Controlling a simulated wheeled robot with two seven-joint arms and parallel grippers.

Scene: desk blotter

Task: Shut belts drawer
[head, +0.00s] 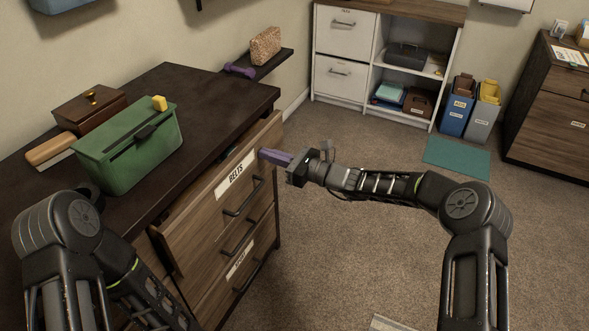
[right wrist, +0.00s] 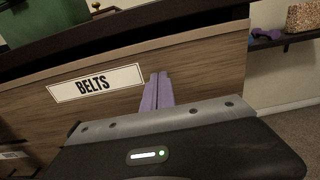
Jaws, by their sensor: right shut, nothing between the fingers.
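The belts drawer (head: 218,203) is the top drawer of the dark dresser and stands partly open. Its front carries a white "BELTS" label (head: 235,175) and a dark bar handle (head: 243,197). The drawer front (right wrist: 205,65) also fills much of the right wrist view. My right gripper (head: 263,154) is shut and empty, its purple fingers at the drawer front, right of the label near the top edge. In the right wrist view its fingertips (right wrist: 160,76) appear at or very near the wood; I cannot tell if they touch. My left gripper is not visible; only my left arm shows.
On the dresser top (head: 185,85) stand a green box (head: 130,150), a brown box (head: 88,104) and a wooden-handled tool (head: 50,150). A lower drawer (head: 240,262) is below. A white shelf unit and bins are at the back.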

